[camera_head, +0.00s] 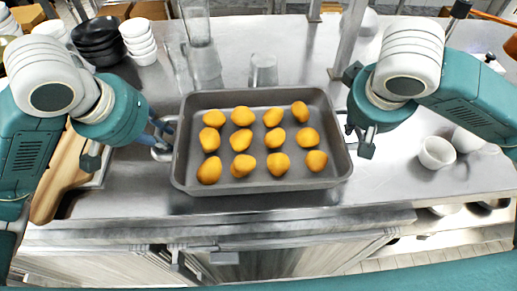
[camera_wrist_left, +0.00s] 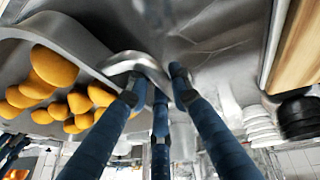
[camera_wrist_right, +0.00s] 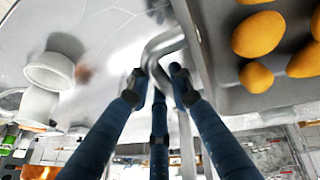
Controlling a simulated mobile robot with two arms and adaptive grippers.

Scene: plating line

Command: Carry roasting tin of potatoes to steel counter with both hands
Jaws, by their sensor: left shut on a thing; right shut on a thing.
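The grey roasting tin (camera_head: 262,185) is in the middle of the head view, level, over the steel counter (camera_head: 120,195). Orange-yellow potatoes (camera_head: 242,140) lie in it in rows. My left gripper (camera_head: 160,140) is shut on the tin's left handle; the handle (camera_wrist_left: 133,62) shows between its fingers in the left wrist view. My right gripper (camera_head: 357,140) is shut on the tin's right handle; the right wrist view shows that handle (camera_wrist_right: 160,48) between the fingers. I cannot tell whether the tin's underside touches the counter.
Glasses (camera_head: 263,70) stand just behind the tin. Stacks of black bowls (camera_head: 97,42) and white bowls (camera_head: 139,40) stand at the back left. A wooden board (camera_head: 62,175) lies left of the tin. White bowls (camera_head: 437,152) stand to the right. A steel post (camera_head: 349,40) rises behind the tin's right side.

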